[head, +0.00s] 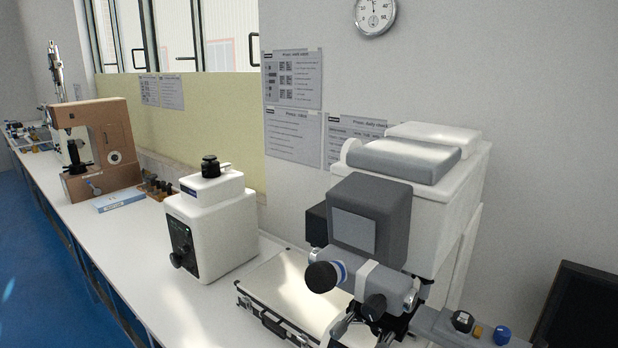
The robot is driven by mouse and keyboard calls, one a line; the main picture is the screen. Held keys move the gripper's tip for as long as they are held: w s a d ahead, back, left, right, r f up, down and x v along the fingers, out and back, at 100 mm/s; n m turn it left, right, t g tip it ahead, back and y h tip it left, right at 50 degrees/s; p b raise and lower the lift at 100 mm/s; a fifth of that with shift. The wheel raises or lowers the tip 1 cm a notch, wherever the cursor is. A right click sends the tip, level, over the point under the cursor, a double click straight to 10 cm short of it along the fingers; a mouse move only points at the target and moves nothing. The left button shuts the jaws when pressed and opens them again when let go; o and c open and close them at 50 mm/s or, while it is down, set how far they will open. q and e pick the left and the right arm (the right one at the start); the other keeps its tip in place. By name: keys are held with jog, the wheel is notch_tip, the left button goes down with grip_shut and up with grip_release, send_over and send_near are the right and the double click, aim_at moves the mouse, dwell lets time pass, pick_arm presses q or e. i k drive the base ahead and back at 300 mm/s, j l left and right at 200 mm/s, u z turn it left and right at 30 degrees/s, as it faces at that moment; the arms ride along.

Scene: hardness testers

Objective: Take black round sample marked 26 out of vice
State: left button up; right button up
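I cannot make out a black round sample marked 26, nor a vice. A large white and grey hardness tester (370,215) stands at the right of the bench.
The white bench (120,250) runs to the far left, clear at its front. A white machine (212,225) and a brown tester (105,145) stand farther back. A blue knob (502,335) and dark monitor (580,315) are lower right.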

aim_at(462, 321)
jog(key=j+z, duration=0.25)
jog(key=z, duration=0.15)
jog(key=k+j+z, duration=0.1)
jog(key=z, duration=0.3)
jog(key=j, duration=0.15)
